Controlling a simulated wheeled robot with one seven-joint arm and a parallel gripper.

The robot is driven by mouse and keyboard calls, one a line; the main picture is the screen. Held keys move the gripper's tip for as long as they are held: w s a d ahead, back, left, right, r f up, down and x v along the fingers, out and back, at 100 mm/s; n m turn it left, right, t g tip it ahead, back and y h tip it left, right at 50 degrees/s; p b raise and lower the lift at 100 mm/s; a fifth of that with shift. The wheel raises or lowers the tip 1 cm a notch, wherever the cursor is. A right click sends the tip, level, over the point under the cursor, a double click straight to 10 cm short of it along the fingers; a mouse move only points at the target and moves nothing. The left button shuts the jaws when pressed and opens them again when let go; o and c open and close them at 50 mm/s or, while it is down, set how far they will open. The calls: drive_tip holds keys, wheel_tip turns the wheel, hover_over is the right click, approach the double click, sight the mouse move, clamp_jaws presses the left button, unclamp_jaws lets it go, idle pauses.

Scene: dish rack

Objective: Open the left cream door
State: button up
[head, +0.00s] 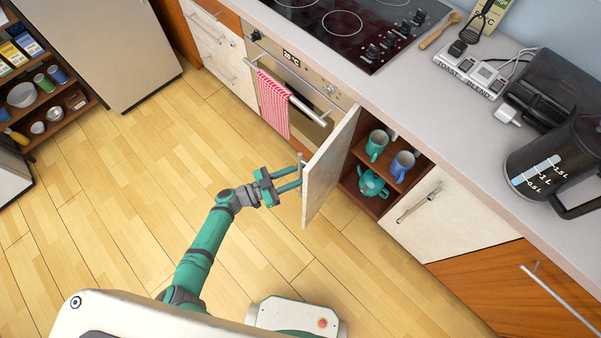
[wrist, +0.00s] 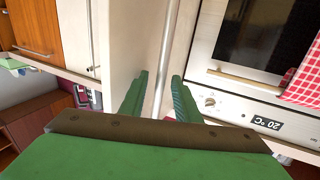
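The left cream door (head: 332,165) stands swung well out from its cabinet, with the shelves behind it exposed. Its cream face also shows in the wrist view (wrist: 130,40). The door's metal bar handle (wrist: 166,60) runs between my two green fingers in the wrist view, with gaps visible at both sides. My gripper (head: 298,179) is at the door's outer face in the head view, fingers pointing at the handle. It also shows in the wrist view (wrist: 160,98), open. Whether a finger touches the handle or door I cannot tell.
The open cabinet holds teal and blue mugs (head: 403,165) and a teal teapot (head: 372,184). A second cream door (head: 455,215) to the right is shut. The oven (head: 300,85) with a red checked towel (head: 273,104) is to the left. Wooden floor (head: 120,180) is clear.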

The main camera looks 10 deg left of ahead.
drive_tip(key=v, duration=1)
drive_tip(key=shift+s+a, duration=0.25)
drive_tip(key=shift+a, duration=0.05)
drive_tip(key=s+d+r+n+t+y, duration=0.2)
drive_tip(key=s+r+y, duration=0.15)
drive_tip(key=s, duration=0.55)
drive_tip(key=s+d+r+n+t+y, duration=0.2)
drive_tip(key=s+t+y, duration=0.15)
drive_tip(key=s, duration=0.55)
drive_tip(key=s+d+r+n+y, duration=0.2)
drive_tip(key=d+r+n+y, duration=0.1)
drive_tip(key=d+r, duration=0.3)
drive_tip(key=s+d+r+n+y, duration=0.3)
drive_tip(key=d+r+n+y, duration=0.1)
drive_tip(key=d+r, duration=0.3)
drive_tip(key=shift+s+d+y, duration=0.3)
drive_tip(key=shift+d+y, duration=0.1)
drive_tip(key=shift+d, duration=0.05)
